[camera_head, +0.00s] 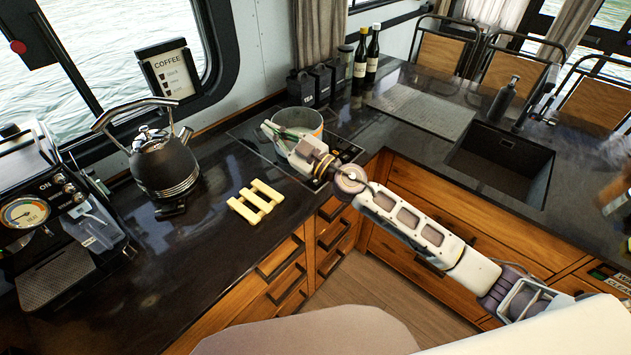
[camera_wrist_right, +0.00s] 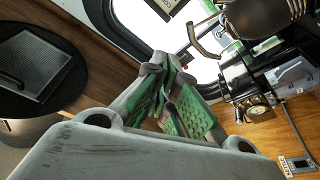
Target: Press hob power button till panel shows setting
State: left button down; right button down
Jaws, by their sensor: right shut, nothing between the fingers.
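The black hob (camera_head: 248,134) is set into the dark counter, with a pot (camera_head: 308,121) standing on it. Small marks show on the hob's right front part, beside my arm. My right gripper (camera_head: 268,128) is over the hob, just in front of the pot. Its fingers are shut and empty; their green pads meet in the right wrist view (camera_wrist_right: 172,84). My gripper and wrist hide part of the hob. I cannot make out the power button or a lit setting, nor whether the fingertips touch the hob. My left gripper is not in view.
A black kettle (camera_head: 163,160) and a pale slatted trivet (camera_head: 256,201) are left of the hob. A coffee machine (camera_head: 52,215) stands far left. Dark canisters (camera_head: 320,80) and bottles (camera_head: 366,60) stand behind the pot. A sink (camera_head: 502,160) is at right.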

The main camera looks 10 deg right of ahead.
notch_tip(320, 180, down, 3)
jog(key=a+n+g+y, duration=0.1)
jog(key=a+n+g, duration=0.2)
jog(key=n+g, duration=0.25)
jog(key=m+g+h, duration=0.1)
jog(key=g+h, duration=0.2)
jog(key=h, duration=0.6)
send_over(314, 183)
notch_tip(314, 183, down, 10)
jog(key=r, duration=0.1)
jog(key=shift+f, duration=0.25)
jog(key=shift+f, duration=0.1)
jog(key=shift+f+b, duration=2.15)
jog(key=shift+f, duration=0.85)
jog(key=shift+f+b, duration=0.45)
jog(key=shift+f, duration=0.8)
